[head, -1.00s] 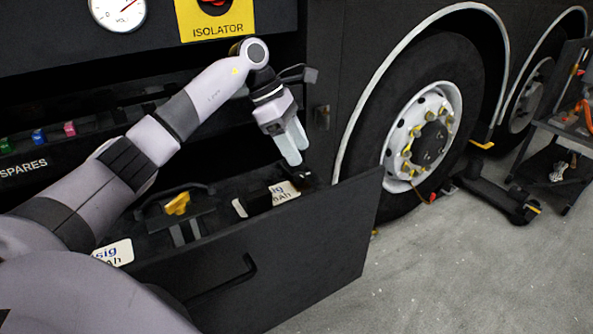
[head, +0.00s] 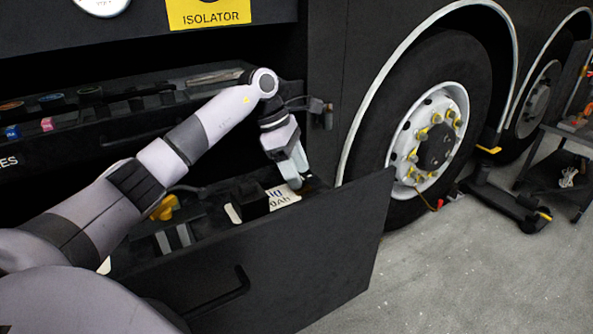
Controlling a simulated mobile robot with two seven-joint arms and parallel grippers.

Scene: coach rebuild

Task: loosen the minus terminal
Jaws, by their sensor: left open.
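My left gripper (head: 291,180) reaches down into the open battery tray (head: 300,257) at its right end. Its fingers are open, just above the top of a dark battery with a white label (head: 283,197). The minus terminal cannot be made out; the fingertips cover the dark area at the battery's far right corner, and I cannot tell whether they touch anything. A yellow part (head: 164,207) sits on the tray's left side, partly behind my left arm. My right gripper is not in view.
The tray's tall black front panel stands between me and the batteries. A shelf of spares (head: 95,110) lies behind my left arm. A bus wheel (head: 433,141) stands to the right, with a jack (head: 505,200) on the floor. The grey floor at front right is clear.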

